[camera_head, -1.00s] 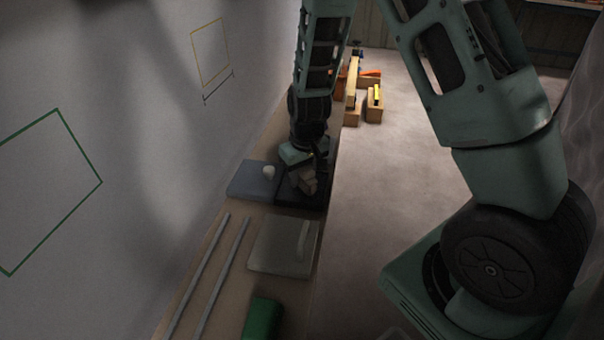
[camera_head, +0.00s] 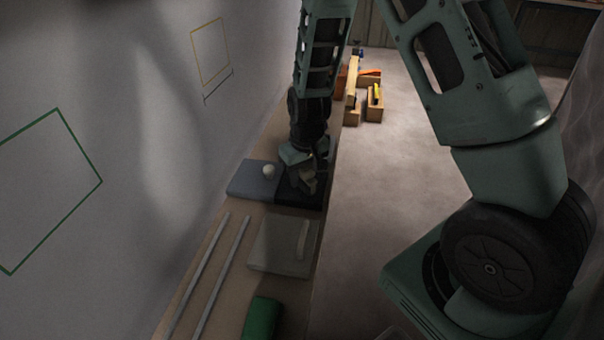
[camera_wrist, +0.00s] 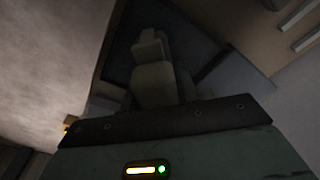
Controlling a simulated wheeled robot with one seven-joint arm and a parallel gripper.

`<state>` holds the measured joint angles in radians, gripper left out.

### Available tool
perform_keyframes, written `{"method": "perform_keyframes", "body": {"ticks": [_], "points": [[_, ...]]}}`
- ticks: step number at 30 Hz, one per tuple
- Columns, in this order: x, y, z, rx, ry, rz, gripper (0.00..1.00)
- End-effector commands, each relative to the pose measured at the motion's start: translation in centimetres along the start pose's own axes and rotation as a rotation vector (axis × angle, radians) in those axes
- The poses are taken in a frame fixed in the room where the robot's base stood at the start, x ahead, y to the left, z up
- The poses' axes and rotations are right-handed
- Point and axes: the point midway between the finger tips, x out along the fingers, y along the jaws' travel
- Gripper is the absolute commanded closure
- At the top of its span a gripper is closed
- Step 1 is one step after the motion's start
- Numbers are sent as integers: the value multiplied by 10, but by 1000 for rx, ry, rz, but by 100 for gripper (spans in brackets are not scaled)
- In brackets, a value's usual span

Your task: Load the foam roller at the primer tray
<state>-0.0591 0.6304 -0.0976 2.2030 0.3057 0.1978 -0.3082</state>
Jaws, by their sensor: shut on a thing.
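My gripper (camera_head: 308,186) points down, low over a dark tray (camera_head: 314,204) on the narrow bench. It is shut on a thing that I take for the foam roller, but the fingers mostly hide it. In the wrist view my gripper (camera_wrist: 150,48) shows as pale blocky fingers in front of the dark tray (camera_wrist: 117,68). Whether the held thing touches the tray cannot be told. A flat blue-grey panel (camera_head: 245,182) lies left of the tray, with a small round white knob (camera_head: 268,170) on it.
A grey board with a raised handle (camera_head: 265,262) lies nearer on the bench. Two thin rails (camera_head: 222,278) run along its left. A green block (camera_head: 262,317) lies at the near end. Wooden blocks (camera_head: 375,112) stand farther off. The wall is close on the left; the floor right is open.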

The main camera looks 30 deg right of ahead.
Motion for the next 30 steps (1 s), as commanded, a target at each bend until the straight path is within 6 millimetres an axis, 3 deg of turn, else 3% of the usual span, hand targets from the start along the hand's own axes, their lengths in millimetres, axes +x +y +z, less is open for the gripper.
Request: {"method": "perform_keyframes", "body": {"ticks": [14, 30], "points": [[0, 0, 1, -1, -2, 0, 87], [-42, 0, -5, -2, 0, 0, 87]]}}
